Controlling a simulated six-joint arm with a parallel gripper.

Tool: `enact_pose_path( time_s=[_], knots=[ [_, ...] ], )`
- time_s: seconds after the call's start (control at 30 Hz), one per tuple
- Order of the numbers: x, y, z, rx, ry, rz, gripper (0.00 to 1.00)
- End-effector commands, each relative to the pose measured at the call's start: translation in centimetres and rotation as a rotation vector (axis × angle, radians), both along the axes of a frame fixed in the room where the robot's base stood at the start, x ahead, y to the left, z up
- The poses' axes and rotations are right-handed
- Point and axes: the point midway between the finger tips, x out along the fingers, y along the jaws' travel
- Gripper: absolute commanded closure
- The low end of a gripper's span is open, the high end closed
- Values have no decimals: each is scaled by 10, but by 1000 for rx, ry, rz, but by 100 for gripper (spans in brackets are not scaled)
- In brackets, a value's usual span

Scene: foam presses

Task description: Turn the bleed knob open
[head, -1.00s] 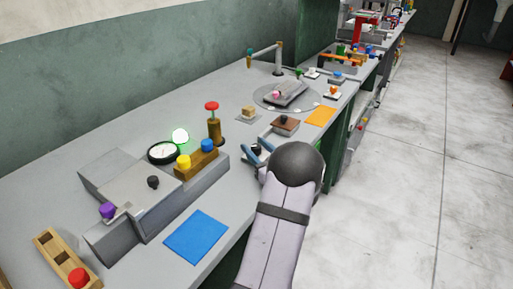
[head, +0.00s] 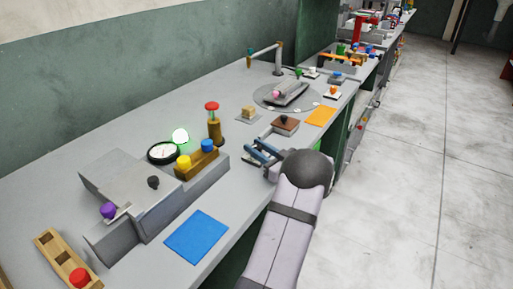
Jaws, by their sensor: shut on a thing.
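My gripper (head: 262,152) is at the front edge of the bench, right of the middle of the picture. Its blue fingers are closed around the place where a small black knob showed between them before. The knob is now hidden by the fingers and the dark wrist. I take it for the bleed knob, but no label can be read. A pale mount (head: 251,142) shows just behind the fingers. How far the knob is turned cannot be seen.
A brown block (head: 286,123) with a dark knob stands close behind my gripper. To the left are a red-topped post (head: 214,128), a block with yellow and blue knobs (head: 196,163), a dial gauge (head: 162,152) and a glowing green-white lamp (head: 180,136). A blue mat (head: 196,237) lies front left.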

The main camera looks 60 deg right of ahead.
Motion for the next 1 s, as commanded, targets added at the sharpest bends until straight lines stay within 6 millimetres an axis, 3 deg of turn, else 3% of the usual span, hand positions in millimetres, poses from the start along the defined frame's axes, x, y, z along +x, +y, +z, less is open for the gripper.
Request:
enact_pose_path(
  time_s=[0.5,1.0],
  knots=[
    [0,-1,-2,-3,1,311,95],
    [0,0,0,1,-1,439,95]
  ],
)
